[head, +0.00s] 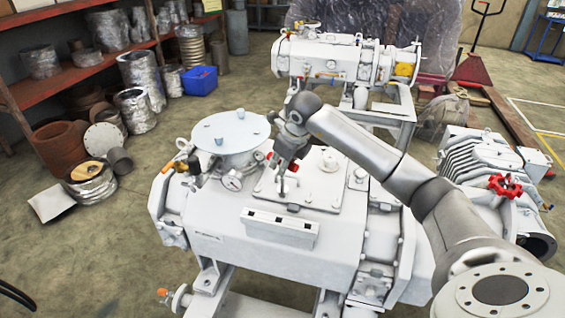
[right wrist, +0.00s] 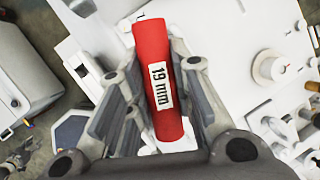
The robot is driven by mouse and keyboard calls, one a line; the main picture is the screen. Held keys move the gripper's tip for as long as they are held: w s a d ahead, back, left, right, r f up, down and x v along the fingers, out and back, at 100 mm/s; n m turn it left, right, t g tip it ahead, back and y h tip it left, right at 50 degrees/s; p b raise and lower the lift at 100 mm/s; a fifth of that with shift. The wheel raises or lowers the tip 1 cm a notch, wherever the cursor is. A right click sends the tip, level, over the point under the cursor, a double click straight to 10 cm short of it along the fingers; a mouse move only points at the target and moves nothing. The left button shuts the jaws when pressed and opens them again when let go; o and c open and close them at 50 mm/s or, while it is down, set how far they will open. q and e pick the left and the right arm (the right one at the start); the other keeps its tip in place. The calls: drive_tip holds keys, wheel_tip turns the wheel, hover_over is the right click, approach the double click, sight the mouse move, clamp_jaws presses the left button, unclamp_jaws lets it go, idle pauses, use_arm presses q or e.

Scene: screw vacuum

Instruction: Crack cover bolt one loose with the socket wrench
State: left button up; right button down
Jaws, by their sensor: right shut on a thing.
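My right gripper (head: 281,165) is above the pale square cover plate (head: 322,192) on top of the white vacuum pump (head: 225,215). In the right wrist view my right gripper (right wrist: 158,85) is shut around a red handle (right wrist: 160,55) with a white "19 mm" label, the socket wrench. The socket end is hidden or too small to make out, so I cannot tell whether it sits on a bolt. Cover bolts show only as small pale bumps near the plate's edges; bolt one cannot be singled out. My left gripper is not in view.
A round lidded flange (head: 231,130) with a gauge (head: 232,181) stands left of the plate. A white block with dark slots (head: 281,228) is at the pump's front. A second pump (head: 325,60) stands behind, and a finned unit with a red valve wheel (head: 505,185) is at right.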

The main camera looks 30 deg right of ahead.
drive_tip(key=shift+f+b, duration=0.5)
drive_tip(key=shift+f, duration=0.05)
idle(0.4)
idle(0.4)
drive_tip(key=shift+n, duration=0.4)
drive_tip(key=shift+n+g+y+b, duration=0.25)
drive_tip(key=shift+n+y, duration=0.4)
drive_tip(key=shift+n, duration=0.8)
drive_tip(key=shift+n+g+y+b, duration=0.1)
drive_tip(key=shift+n+y+b, duration=0.4)
drive_tip(key=shift+n, duration=0.95)
drive_tip(key=shift+n+g+y, duration=0.45)
drive_tip(key=shift+n+y, duration=0.1)
drive_tip(key=shift+n, duration=1)
drive_tip(key=shift+n+g+y, duration=0.4)
drive_tip(key=shift+n+y, duration=0.1)
drive_tip(key=shift+n, duration=1.05)
drive_tip(key=shift+r, duration=0.25)
drive_tip(key=shift+r+p, duration=1)
drive_tip(key=shift+r, duration=0.35)
